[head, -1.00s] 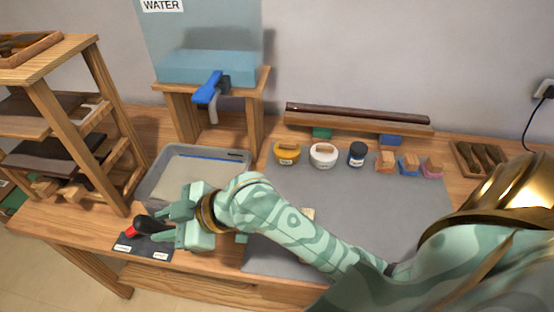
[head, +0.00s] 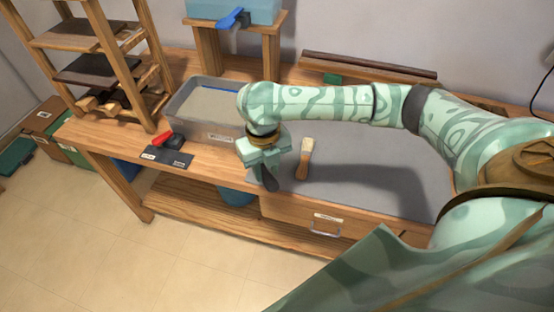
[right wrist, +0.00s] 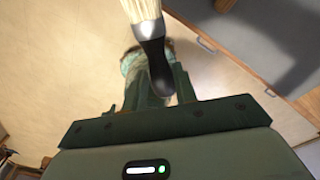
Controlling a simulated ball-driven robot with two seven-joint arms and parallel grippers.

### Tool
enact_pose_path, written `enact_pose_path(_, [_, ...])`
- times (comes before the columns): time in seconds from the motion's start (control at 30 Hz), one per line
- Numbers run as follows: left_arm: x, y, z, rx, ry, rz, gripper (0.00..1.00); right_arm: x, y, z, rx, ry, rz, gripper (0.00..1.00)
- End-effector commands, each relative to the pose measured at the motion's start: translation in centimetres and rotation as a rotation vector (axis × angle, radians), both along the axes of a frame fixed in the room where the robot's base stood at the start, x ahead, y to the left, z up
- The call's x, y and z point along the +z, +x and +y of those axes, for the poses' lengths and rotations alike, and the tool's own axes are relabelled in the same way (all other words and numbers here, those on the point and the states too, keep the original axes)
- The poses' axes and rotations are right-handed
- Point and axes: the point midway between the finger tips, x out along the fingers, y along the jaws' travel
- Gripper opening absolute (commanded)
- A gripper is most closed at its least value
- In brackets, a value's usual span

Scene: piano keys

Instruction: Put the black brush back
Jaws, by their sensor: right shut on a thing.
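The black brush (right wrist: 151,38) has a black handle and pale cream bristles in the right wrist view. My right gripper (right wrist: 157,92) is shut on its handle, with the bristles pointing away at the top of that view. In the head view, my right gripper (head: 266,168) is over the front left edge of the grey mat (head: 365,165). A dark part of the brush (head: 269,181) shows below it; its bristles are hidden there. A dark labelled pad (head: 168,156) lies to the left, with a red and black item (head: 173,140) on it. My left gripper is out of view.
A wooden-handled brush (head: 304,159) lies on the mat just right of my gripper. A grey basin (head: 180,105) stands behind left, and a wooden rack (head: 88,45) at far left. The mat's right part is clear. A drawer (head: 310,215) is below the front edge.

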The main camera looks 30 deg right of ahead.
Motion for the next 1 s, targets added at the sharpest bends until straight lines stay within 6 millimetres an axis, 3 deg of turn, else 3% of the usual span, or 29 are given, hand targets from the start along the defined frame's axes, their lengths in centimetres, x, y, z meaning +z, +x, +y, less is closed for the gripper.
enact_pose_path(0.17, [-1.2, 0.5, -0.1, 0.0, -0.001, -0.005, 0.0, -1.0, 1.5, -2.6, 0.024, -0.005, -0.017, 0.06])
enact_pose_path(0.4, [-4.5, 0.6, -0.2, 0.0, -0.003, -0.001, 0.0, -4.5, 6.4, -7.5, 0.021, -0.004, -0.015, 0.06])
enact_pose_path(0.5, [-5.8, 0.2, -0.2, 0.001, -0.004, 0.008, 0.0, -6.7, 7.7, -8.7, 0.024, -0.002, -0.011, 0.06])
enact_pose_path(0.6, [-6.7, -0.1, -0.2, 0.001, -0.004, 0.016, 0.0, -8.1, 8.7, -9.7, 0.025, -0.002, -0.014, 0.06])
enact_pose_path(0.87, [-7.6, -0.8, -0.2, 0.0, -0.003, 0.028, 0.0, -9.5, 9.8, -10.8, 0.025, -0.001, -0.017, 0.06])
enact_pose_path(1.0, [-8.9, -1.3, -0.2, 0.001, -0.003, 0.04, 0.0, -12.1, 9.9, -11.0, 0.027, -0.002, -0.013, 0.06])
